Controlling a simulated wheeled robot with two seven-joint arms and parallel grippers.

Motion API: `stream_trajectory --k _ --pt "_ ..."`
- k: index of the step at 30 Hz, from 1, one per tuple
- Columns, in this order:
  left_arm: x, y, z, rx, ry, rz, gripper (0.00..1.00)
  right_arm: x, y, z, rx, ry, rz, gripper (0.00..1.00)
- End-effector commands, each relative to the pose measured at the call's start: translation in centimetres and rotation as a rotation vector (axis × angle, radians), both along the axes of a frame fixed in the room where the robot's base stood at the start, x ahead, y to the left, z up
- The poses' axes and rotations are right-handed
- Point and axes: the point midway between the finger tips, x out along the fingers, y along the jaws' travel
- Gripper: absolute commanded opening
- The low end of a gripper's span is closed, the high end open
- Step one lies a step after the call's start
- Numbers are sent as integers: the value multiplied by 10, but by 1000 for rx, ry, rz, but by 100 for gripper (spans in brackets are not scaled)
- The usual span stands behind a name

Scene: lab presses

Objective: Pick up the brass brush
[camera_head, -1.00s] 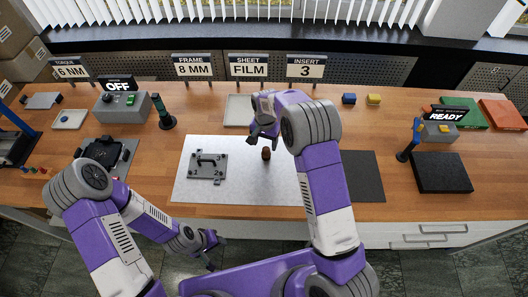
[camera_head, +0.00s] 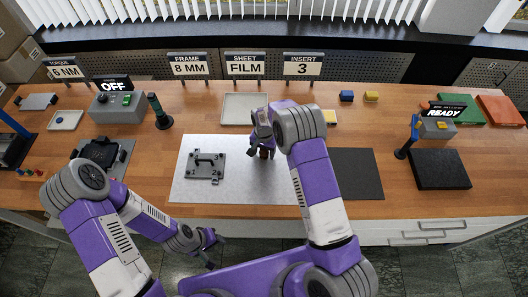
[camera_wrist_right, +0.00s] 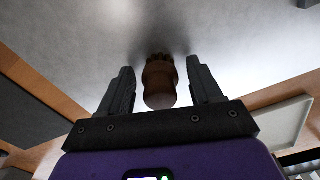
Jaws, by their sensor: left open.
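The brass brush (camera_head: 266,155), a small brown upright piece with a rounded handle, stands on the pale sheet (camera_head: 230,192). My right gripper (camera_head: 263,150) is over it, pointing down, and partly hides it. In the right wrist view the brush (camera_wrist_right: 160,82) sits between the two dark fingers (camera_wrist_right: 160,90), with a gap on each side. The right gripper is open around the brush. My left gripper (camera_head: 214,250) is open and empty, low in front of the bench edge, away from the brush.
A dark mat (camera_head: 358,174) is to the right. A shallow tray (camera_head: 244,108) lies behind. A green-black post (camera_head: 159,112) stands back left. Bare wood lies between.

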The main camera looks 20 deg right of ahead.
Motion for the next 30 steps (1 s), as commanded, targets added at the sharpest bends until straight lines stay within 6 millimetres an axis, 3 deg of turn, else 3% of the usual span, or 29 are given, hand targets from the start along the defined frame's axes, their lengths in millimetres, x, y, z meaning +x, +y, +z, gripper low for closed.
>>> stream_trajectory --k 1,10,20,30 --pt "0 0 0 0 0 0 43 0 0 0 0 0 0 56" --pt "0 0 0 0 0 0 43 0 0 0 0 0 0 10" --pt "0 0 0 0 0 0 43 1 0 9 0 -1 0 8" --pt "0 0 -2 0 0 0 43 1 0 75 1 -4 0 8"
